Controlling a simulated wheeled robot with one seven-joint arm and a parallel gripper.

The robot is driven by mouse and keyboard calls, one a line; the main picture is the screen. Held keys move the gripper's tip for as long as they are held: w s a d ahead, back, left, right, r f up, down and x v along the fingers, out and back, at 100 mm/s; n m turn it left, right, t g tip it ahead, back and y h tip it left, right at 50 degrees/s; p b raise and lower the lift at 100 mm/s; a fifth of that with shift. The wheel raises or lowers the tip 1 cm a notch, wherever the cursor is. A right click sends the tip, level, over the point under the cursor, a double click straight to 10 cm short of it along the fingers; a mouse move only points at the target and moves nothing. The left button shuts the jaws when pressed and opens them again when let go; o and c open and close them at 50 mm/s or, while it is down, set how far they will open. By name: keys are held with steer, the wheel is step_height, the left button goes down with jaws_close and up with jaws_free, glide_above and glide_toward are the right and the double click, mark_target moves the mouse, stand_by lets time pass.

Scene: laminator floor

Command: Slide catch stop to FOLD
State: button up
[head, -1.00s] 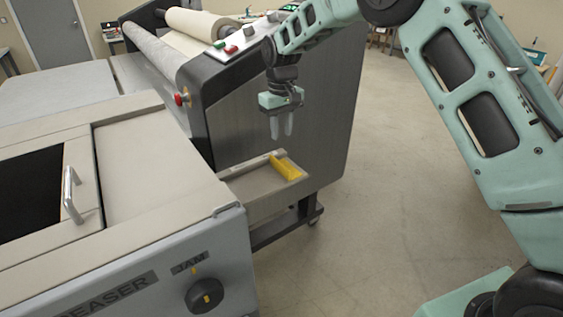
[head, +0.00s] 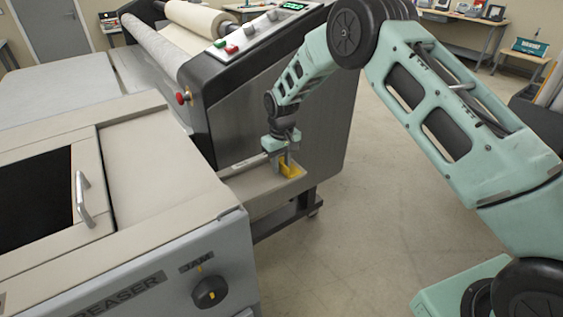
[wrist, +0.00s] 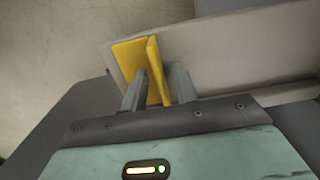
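The yellow catch stop (head: 291,170) sits at the right end of a shallow beige tray (head: 262,187) on the side of the laminator. In the wrist view the stop (wrist: 128,58) shows as a flat part with an upright fin. My gripper (head: 284,163) points down at the stop. In the wrist view its two grey fingers (wrist: 160,83) stand either side of the fin, the left one close against it, with a narrow gap seeming to show at the right one. The fingers look open around the fin. No FOLD marking is readable.
The creaser cabinet (head: 165,175) with its metal handle (head: 82,199) and black JAM knob (head: 209,292) stands at the near left. The laminator's dark side panel (head: 240,125) rises behind the tray. Open floor (head: 385,225) lies to the right.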

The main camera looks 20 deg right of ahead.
mark_target(255, 184)
jaws_close()
steer(key=s+a+b, duration=0.1)
steer(key=a, duration=0.2)
steer(key=s+a+b, duration=0.1)
steer(key=a, duration=0.2)
steer(key=s+a+b, duration=0.1)
steer(key=a, duration=0.2)
steer(key=shift+a, duration=0.1)
steer(key=shift+s+a, duration=0.15)
steer(key=shift+a, duration=0.2)
jaws_free()
steer(key=shift+a, duration=0.15)
steer(key=shift+r, duration=0.2)
